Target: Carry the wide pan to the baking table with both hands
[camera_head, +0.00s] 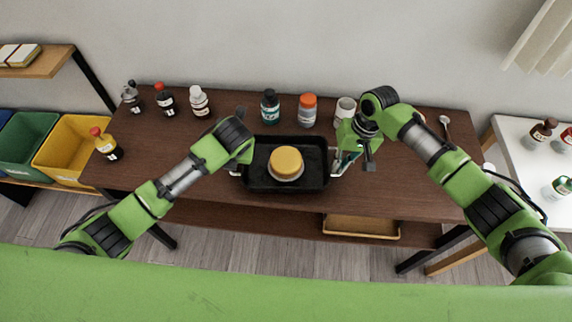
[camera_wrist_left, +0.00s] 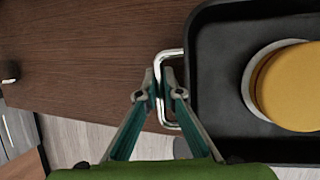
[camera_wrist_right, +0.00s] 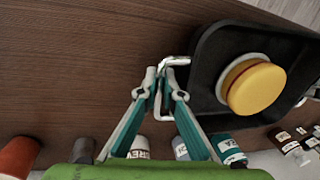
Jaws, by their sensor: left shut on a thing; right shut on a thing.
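The wide pan (camera_head: 258,184) is black and rectangular, with a metal handle at each short end. It is at the brown wooden table's front middle, with a round yellow cake-like thing (camera_head: 286,161) on a pale round base inside it. My left gripper (camera_wrist_left: 160,92) is shut on the pan's left handle (camera_wrist_left: 168,56). My right gripper (camera_wrist_right: 161,84) is shut on the other handle (camera_wrist_right: 176,60). In the head view the left fingers are mostly hidden by the wrist, and the right gripper (camera_head: 345,160) shows at the pan's right end. I cannot tell whether the pan touches the table.
The brown table (camera_head: 400,180) holds several bottles along its back, a teal-labelled jar (camera_head: 270,107), an orange-capped jar (camera_head: 307,110) and a white cup (camera_head: 345,108). A white table (camera_head: 520,150) with bottles stands at the right. Green and yellow bins (camera_head: 68,148) are at the left.

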